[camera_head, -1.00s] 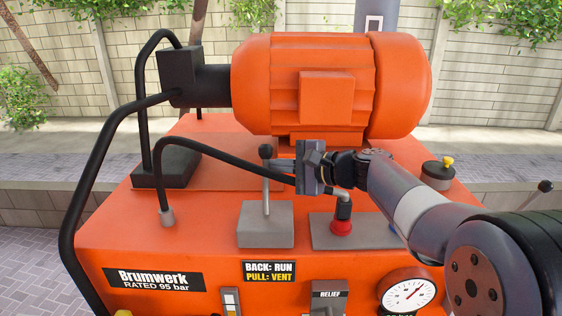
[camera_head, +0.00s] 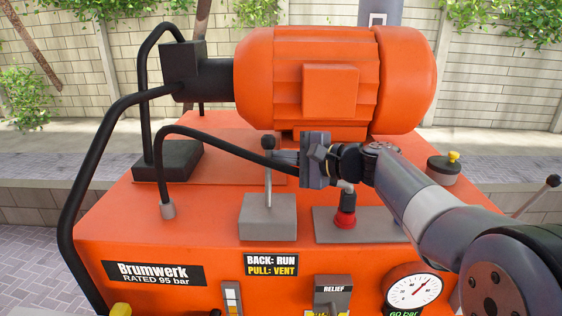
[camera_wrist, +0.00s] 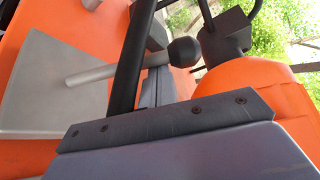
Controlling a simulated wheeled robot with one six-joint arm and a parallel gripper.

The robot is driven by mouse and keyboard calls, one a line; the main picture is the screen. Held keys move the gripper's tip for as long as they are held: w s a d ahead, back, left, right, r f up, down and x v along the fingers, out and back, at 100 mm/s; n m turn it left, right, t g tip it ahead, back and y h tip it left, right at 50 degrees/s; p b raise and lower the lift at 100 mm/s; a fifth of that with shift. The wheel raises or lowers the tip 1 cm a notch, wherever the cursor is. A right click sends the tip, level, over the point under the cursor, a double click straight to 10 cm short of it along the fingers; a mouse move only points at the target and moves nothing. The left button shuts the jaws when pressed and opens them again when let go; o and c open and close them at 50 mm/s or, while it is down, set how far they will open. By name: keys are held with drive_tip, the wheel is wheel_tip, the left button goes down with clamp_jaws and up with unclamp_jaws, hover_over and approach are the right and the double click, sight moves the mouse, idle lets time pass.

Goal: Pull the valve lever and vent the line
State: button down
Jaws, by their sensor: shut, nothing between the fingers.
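The valve lever is a thin grey rod (camera_head: 268,182) with a black ball knob (camera_head: 268,142), rising nearly upright from a grey block (camera_head: 267,218) on the orange machine (camera_head: 110,235). A label (camera_head: 271,265) below it reads "BACK: RUN, PULL: VENT". My gripper (camera_head: 281,158) is shut and empty, its fingertips just right of the rod, a little below the knob. I cannot tell whether they touch it. In the wrist view the knob (camera_wrist: 185,52) and rod (camera_wrist: 88,75) show beside the grey fingers (camera_wrist: 150,85), with a black hose crossing in front of the rod.
The black hose (camera_head: 215,138) bends close to the lever and my gripper. The orange motor (camera_head: 330,80) stands behind. A red button (camera_head: 345,221) sits right of the lever block. A gauge (camera_head: 413,290) with a "60 bar" reading and a RELIEF control (camera_head: 332,292) are on the front.

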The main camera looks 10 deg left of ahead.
drive_tip(key=shift+s+b, duration=0.15)
drive_tip(key=shift+b, duration=0.3)
drive_tip(key=s+n+b, duration=0.1)
drive_tip(key=b, duration=0.2)
drive_tip(key=s+y+b, duration=0.1)
drive_tip(key=b, duration=0.2)
drive_tip(key=shift+d+f+n+t+b, duration=0.1)
drive_tip(key=shift+d+n+t+b, duration=0.1)
drive_tip(key=shift+n+t+b, duration=0.15)
drive_tip(key=s+n+y+b, duration=0.1)
drive_tip(key=s+n+b, duration=0.1)
drive_tip(key=b, duration=0.6)
drive_tip(key=s+d+n+y+b, duration=0.1)
drive_tip(key=s+n+y+b, duration=0.1)
drive_tip(key=b, duration=0.7)
drive_tip(key=shift+s+d+n, duration=0.2)
drive_tip(key=shift+s+n, duration=0.55)
drive_tip(key=shift+n, duration=0.2)
drive_tip(key=shift+s+n+y+b, duration=0.4)
drive_tip(key=shift+n+b, duration=0.1)
drive_tip(key=shift+b, duration=0.7)
drive_tip(key=shift+d, duration=0.1)
drive_tip(key=shift+r, duration=0.25)
